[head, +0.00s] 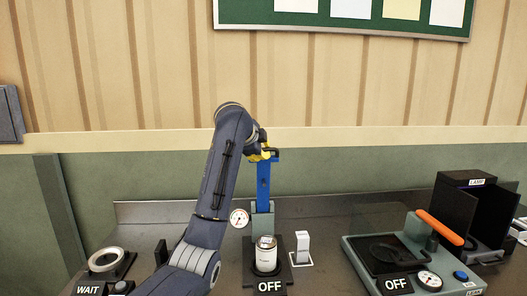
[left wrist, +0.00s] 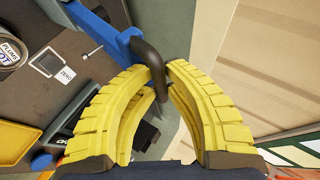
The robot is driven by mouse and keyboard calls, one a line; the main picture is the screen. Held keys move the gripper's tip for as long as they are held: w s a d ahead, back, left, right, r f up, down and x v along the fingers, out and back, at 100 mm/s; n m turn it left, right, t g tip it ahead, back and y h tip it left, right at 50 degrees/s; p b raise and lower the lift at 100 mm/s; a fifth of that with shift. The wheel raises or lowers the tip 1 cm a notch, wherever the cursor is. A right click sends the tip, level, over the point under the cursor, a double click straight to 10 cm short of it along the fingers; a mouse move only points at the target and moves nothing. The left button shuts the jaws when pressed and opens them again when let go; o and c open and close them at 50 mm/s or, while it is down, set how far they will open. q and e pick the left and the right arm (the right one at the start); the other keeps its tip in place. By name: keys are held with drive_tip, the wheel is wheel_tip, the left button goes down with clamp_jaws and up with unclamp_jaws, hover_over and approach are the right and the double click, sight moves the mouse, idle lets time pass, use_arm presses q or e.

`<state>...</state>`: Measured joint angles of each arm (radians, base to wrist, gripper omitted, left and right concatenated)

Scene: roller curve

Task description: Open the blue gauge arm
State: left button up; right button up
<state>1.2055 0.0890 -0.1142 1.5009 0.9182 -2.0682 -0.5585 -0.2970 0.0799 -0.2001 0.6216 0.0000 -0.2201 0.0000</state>
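The blue gauge arm (head: 263,185) stands upright on a grey post (head: 262,218) in the middle of the head view. It also shows in the left wrist view (left wrist: 108,38), with a dark curved handle (left wrist: 148,58) at its end. My left gripper (head: 264,155) is at the top of the blue arm. In the left wrist view its yellow fingers (left wrist: 163,73) close around the dark handle, with the tips on either side of it. A round dial (head: 239,218) sits beside the post. My right gripper is not in view.
A labelled can (head: 266,254) stands in front of the post, above an OFF sign (head: 270,287). A small white block (head: 302,246) is to its right. A press with an orange handle (head: 440,227) and a black lamp box (head: 466,205) stand at right. A ring (head: 106,259) lies at left.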

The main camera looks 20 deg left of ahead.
use_arm(q)
drive_tip(key=o, duration=0.3)
drive_tip(key=shift+f, duration=0.25)
drive_tip(key=shift+o, duration=0.2)
drive_tip(key=v, duration=1.2)
drive_tip(key=shift+r, duration=0.4)
